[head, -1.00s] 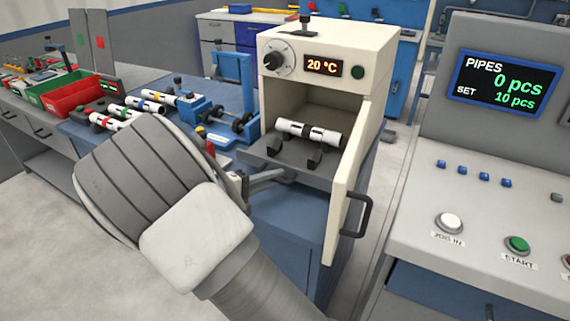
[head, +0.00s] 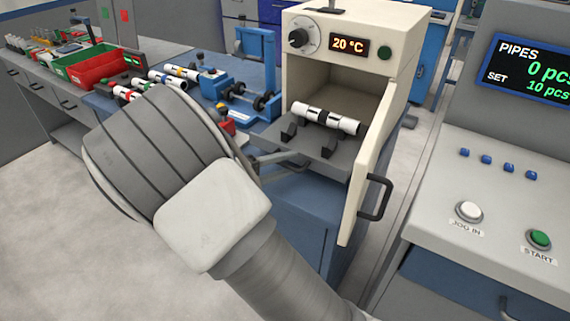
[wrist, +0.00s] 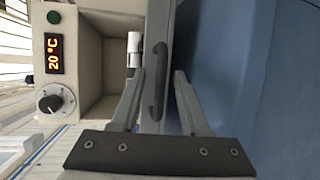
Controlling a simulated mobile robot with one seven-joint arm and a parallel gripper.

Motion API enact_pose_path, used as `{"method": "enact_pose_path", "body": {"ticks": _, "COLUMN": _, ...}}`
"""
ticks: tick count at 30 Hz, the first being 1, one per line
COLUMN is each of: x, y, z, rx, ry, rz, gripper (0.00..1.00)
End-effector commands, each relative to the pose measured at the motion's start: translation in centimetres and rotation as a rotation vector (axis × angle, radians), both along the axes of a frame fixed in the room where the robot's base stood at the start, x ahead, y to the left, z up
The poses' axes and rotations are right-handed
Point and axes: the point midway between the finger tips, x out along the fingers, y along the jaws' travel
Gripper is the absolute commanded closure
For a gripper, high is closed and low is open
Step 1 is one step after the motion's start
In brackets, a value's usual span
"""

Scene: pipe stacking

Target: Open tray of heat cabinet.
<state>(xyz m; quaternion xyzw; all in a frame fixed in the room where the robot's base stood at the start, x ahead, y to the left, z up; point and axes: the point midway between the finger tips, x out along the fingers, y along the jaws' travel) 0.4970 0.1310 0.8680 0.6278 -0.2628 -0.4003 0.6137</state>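The heat cabinet (head: 300,62) is cream, with a 20 °C display, and its front is open. Its grey tray (head: 327,150) juts out of the opening and carries a white pipe (head: 325,118) with black bands on dark holders. In the wrist view the tray's dark handle (wrist: 156,95) lies between the two fingers of my gripper (wrist: 160,73). The fingers are apart, with gaps seen on both sides of the handle. In the head view my wrist hides most of the gripper and the handle.
The cabinet's door (head: 367,170) stands open on the right, with a dark handle. A control panel (head: 480,190) stands further right. A blue workbench (head: 190,118) with pipes and a red bin (head: 100,72) is on the left. The floor at front left is clear.

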Motion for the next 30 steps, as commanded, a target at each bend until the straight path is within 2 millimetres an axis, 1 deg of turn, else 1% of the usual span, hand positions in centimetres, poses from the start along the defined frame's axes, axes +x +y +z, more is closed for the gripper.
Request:
{"method": "enact_pose_path", "body": {"ticks": 7, "x": -0.1, "y": 0.1, "z": 0.0, "rx": -0.001, "ry": 0.001, "rz": 0.000, "gripper": 0.55}}
{"method": "enact_pose_path", "body": {"ticks": 11, "x": -0.7, "y": 1.1, "z": 0.3, "rx": 0.000, "ry": 0.000, "rz": 0.003, "gripper": 0.55}}
{"method": "enact_pose_path", "body": {"ticks": 14, "x": -1.7, "y": 2.7, "z": 0.7, "rx": 0.001, "ry": 0.001, "rz": 0.005, "gripper": 0.55}}
{"method": "enact_pose_path", "body": {"ticks": 24, "x": -6.2, "y": 9.6, "z": 2.2, "rx": 0.001, "ry": 0.001, "rz": 0.004, "gripper": 0.55}}
{"method": "enact_pose_path", "body": {"ticks": 27, "x": -7.4, "y": 11.3, "z": 2.6, "rx": 0.001, "ry": 0.000, "rz": 0.004, "gripper": 0.55}}
{"method": "enact_pose_path", "body": {"ticks": 30, "x": -8.3, "y": 12.7, "z": 2.8, "rx": 0.000, "ry": 0.000, "rz": 0.002, "gripper": 0.55}}
